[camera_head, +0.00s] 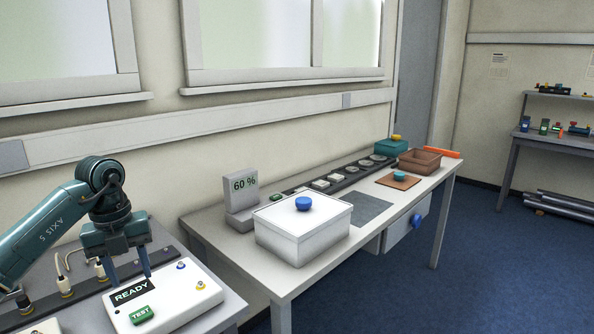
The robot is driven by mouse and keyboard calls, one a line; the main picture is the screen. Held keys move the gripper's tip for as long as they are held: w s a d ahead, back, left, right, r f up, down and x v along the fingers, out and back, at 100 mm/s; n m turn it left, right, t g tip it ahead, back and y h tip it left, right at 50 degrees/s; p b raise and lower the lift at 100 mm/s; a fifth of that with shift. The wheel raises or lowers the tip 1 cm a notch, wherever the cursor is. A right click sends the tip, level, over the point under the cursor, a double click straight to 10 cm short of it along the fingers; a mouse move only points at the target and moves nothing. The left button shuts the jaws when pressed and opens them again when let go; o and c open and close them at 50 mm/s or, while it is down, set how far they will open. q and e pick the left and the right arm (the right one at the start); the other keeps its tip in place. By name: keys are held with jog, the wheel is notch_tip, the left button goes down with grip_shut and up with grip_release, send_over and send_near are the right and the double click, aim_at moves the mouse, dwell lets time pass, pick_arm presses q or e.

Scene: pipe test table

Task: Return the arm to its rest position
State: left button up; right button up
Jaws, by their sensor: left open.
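My left arm comes in from the left. Its gripper (130,279) points down over the near left table, above the rear left part of a white test box (184,291). The box has a dark READY display, a green TEST button and small blue and yellow connectors. The two fingers stand apart with nothing between them. Whether the fingertips touch the box is hard to tell. My right gripper does not show.
Hoses with fittings (64,283) stand left of the gripper. The second table (408,203) holds a white lidded box (301,238) with a blue knob, a 60 % display (241,192), a brown tray (420,163) and a teal bin (391,147). Blue floor lies open at the right.

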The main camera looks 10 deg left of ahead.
pick_arm(q)
jog(key=w+d+f+m+h, duration=0.1)
jog(key=d, duration=0.5)
jog(key=w+d+f+m, duration=0.1)
jog(key=d+m, duration=0.1)
jog(key=d, duration=0.5)
jog(key=s+d+f+n+t+h, duration=0.1)
jog(key=s+d+f+h, duration=0.25)
jog(key=d+h, duration=0.4)
jog(key=s+d+f+t+h, duration=0.1)
jog(key=s+d+f+h, duration=0.2)
jog(key=s+d+h, duration=0.35)
jog(key=s+a+f+n+t+y, duration=0.1)
jog(key=a+f+n+t+y, duration=0.4)
jog(key=n, duration=0.4)
jog(key=s+a+f+n+t+y, duration=0.1)
jog(key=a+f+n+t+y, duration=0.2)
jog(key=n+t, duration=0.5)
jog(key=s+a+f+n+g+y, duration=0.4)
jog(key=s+f+n+g, duration=0.2)
jog(key=s+f, duration=0.6)
jog(key=w+d+r+n+t+p, duration=0.1)
jog(key=d+r+n, duration=0.1)
jog(key=d+n, duration=0.3)
jog(key=shift+w+d+r+t+p, duration=0.15)
jog(key=shift+d+t+p, duration=0.2)
jog(key=shift+d, duration=0.75)
